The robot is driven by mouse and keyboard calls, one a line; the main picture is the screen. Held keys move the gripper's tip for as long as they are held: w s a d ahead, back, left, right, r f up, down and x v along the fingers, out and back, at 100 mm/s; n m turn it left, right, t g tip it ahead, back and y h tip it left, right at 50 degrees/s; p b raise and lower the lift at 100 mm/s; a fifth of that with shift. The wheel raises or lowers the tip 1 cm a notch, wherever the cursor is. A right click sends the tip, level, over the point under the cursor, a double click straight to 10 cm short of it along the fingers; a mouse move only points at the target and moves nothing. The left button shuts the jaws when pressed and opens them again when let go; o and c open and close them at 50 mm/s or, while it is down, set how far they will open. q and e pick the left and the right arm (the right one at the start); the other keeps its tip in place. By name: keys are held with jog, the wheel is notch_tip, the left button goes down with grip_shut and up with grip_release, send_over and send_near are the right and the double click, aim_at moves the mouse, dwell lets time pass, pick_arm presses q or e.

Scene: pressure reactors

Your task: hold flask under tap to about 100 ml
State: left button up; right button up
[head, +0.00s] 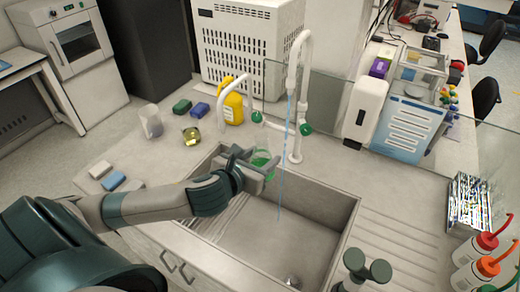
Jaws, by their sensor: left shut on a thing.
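My left gripper (252,168) is shut on a small flask (264,160) with green colouring, held over the left back part of the sink (330,197). The gripper hides part of the flask, and I cannot read its level. The white tap (303,55) stands behind the sink with green knobs. A thin blue stream of water (283,165) runs from its spout down into the basin. The flask is just left of the stream, apart from it in the picture.
A yellow bottle (233,108), sponges (182,106), a small yellowish flask (191,136) and a clear beaker (151,121) stand left of the tap. A glass panel (340,95) is behind the tap. Wash bottles (480,265) are at right.

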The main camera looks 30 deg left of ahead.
pick_arm(q)
jog(key=shift+s+a, duration=0.1)
jog(key=shift+s, duration=0.1)
jog(key=shift+w, duration=0.1)
dwell(0.4)
jog(key=shift+w, duration=2.95)
jog(key=shift+w, duration=4.35)
